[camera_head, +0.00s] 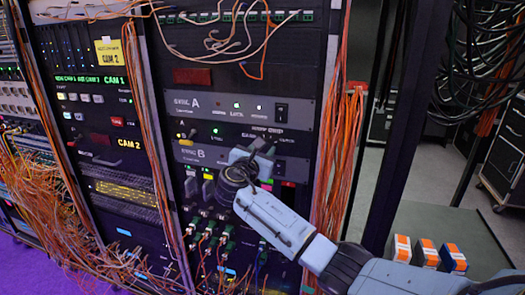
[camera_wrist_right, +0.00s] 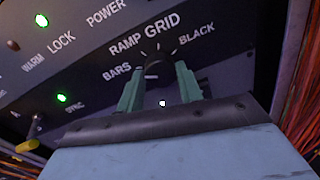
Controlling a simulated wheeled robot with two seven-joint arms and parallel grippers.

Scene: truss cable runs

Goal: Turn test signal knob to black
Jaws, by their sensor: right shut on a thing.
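My right gripper (camera_wrist_right: 160,88) is shut on the knob, with one green finger on each side. In the head view my right gripper (camera_head: 262,148) reaches the rack panel below the SYNC A unit (camera_head: 230,108) and hides the knob there. I cannot clearly tell which label the knob points to. My left gripper is not in view.
Orange cable bundles (camera_head: 340,150) hang just right of the panel. Cables plug into connectors (camera_head: 205,235) below my right gripper. A yellow toggle (camera_wrist_right: 27,146) sits to the left in the wrist view. Several orange and white boxes (camera_head: 427,252) stand at the lower right.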

